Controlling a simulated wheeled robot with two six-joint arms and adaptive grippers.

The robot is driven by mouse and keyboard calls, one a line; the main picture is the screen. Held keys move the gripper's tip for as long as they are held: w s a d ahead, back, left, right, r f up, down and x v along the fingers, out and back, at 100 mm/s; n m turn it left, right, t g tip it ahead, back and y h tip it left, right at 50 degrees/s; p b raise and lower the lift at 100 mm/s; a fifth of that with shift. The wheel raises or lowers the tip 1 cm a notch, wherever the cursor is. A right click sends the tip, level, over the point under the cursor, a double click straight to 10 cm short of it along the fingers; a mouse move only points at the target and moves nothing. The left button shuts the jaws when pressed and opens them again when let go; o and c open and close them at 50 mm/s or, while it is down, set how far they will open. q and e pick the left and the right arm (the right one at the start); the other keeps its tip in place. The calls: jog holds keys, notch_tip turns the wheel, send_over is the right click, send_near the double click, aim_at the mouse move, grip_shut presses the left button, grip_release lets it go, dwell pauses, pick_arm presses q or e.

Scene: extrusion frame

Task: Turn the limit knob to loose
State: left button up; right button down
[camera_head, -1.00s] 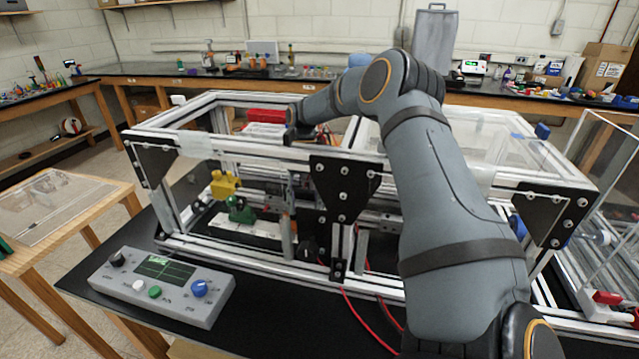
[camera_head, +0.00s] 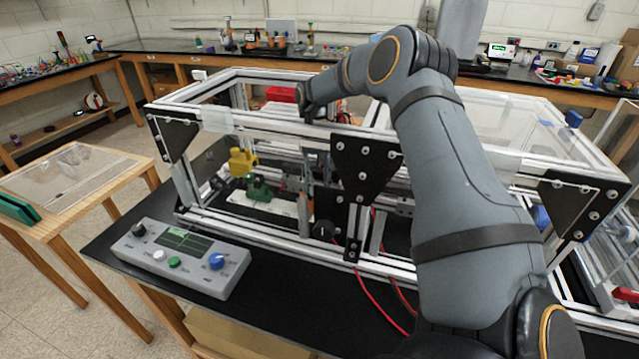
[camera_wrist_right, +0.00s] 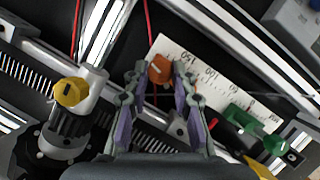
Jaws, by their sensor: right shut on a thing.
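In the right wrist view an orange knob (camera_wrist_right: 160,69) with a pale pointer line sits beside a white scale plate (camera_wrist_right: 198,72). My right gripper (camera_wrist_right: 160,72) is shut on this knob, one fingertip on each side. No "loose" label can be read, so I cannot confirm which knob is the limit knob. A yellow knob (camera_wrist_right: 71,92) on a grey cylinder stands to the left, apart from the fingers. In the head view my right arm reaches over the frame (camera_head: 270,127), and its fingers are largely hidden inside. My left gripper is not in view.
A grey control box (camera_head: 135,250) with several knobs stands at the front left of the black table. A black knob (camera_head: 323,231) is low on the frame's front. A yellow part (camera_head: 242,161) and a green part (camera_head: 258,188) are inside. Red cables (camera_head: 372,300) hang at the front.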

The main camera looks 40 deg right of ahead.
jog(key=shift+n, duration=0.3)
jog(key=c, duration=1.1)
grip_release()
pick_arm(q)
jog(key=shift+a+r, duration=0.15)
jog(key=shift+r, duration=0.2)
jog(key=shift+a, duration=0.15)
